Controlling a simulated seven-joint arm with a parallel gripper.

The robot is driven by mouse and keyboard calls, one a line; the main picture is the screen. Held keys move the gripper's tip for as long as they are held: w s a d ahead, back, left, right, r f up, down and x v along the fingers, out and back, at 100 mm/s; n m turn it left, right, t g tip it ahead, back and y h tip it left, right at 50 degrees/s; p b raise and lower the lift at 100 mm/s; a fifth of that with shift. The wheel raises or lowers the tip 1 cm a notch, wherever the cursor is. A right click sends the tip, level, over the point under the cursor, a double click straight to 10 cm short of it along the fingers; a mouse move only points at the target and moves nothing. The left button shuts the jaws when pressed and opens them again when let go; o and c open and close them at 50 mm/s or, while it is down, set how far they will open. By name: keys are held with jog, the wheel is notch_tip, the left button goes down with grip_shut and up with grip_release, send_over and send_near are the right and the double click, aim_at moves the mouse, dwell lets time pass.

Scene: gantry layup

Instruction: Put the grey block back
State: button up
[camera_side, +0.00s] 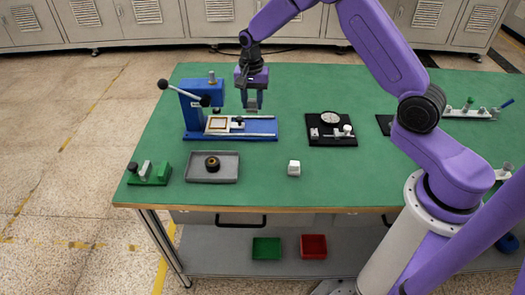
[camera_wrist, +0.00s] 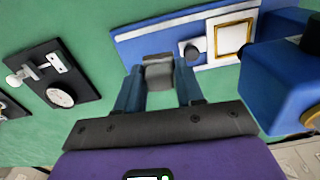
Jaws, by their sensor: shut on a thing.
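My gripper (camera_side: 252,106) hangs fingers-down over the right part of the blue base of the press fixture (camera_side: 262,130). In the wrist view my gripper (camera_wrist: 158,85) has its two blue fingers on either side of a small grey block (camera_wrist: 158,76), shut on it. The block's far end lies in front of the edge of the blue base (camera_wrist: 140,50) in that picture. I cannot tell whether the block touches the base or is held above it. In the side view the block is small and mostly merges with the fingertips.
The blue press (camera_side: 198,105) with its lever stands left of my gripper. A black dial plate (camera_side: 331,138) lies to the right. A grey tray (camera_side: 225,178) holding a dark ring, a white block (camera_side: 294,168) and a green fixture (camera_side: 150,181) are nearer the front. Green table between is clear.

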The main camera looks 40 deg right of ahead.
jog(key=s+a+r, duration=0.2)
jog(key=s+a, duration=0.1)
jog(key=s, duration=1.1)
jog(key=s+a+r, duration=0.1)
jog(key=s+a, duration=0.2)
jog(key=s, duration=1.1)
jog(key=shift+n, duration=0.4)
jog(key=w+a+f, duration=0.1)
jog(key=w+f, duration=0.2)
jog(key=w, duration=0.1)
jog(key=w+f, duration=0.3)
jog(key=w, duration=0.2)
jog(key=w+a+f, duration=0.1)
jog(key=w+f, duration=0.2)
jog(key=w, duration=0.1)
jog(key=shift+w+a, duration=0.15)
jog(key=shift+a, duration=0.2)
jog(key=shift+w+f, duration=0.15)
jog(key=shift+f, duration=0.05)
jog(key=shift+w+a+f, duration=0.1)
jog(key=shift+f, duration=1.55)
